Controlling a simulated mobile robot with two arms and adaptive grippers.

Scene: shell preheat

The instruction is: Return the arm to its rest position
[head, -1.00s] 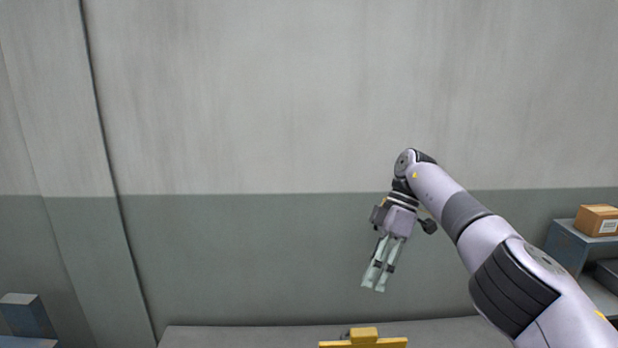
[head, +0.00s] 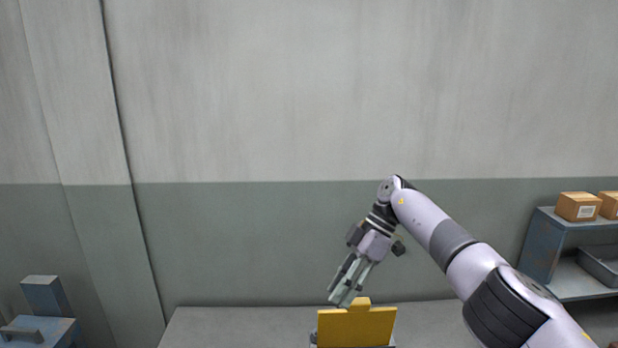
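My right arm comes in from the lower right, bent at the elbow. My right gripper (head: 341,297) hangs from it, pointing down and to the left. My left gripper is not in view.
The yellow panel stands at a grey bench (head: 235,322) along the wall. A blue-grey shelf (head: 541,245) at the right holds cardboard boxes (head: 578,207) and a grey tray (head: 601,262). A blue-grey object (head: 47,296) stands at the lower left. The bench left of the panel is clear.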

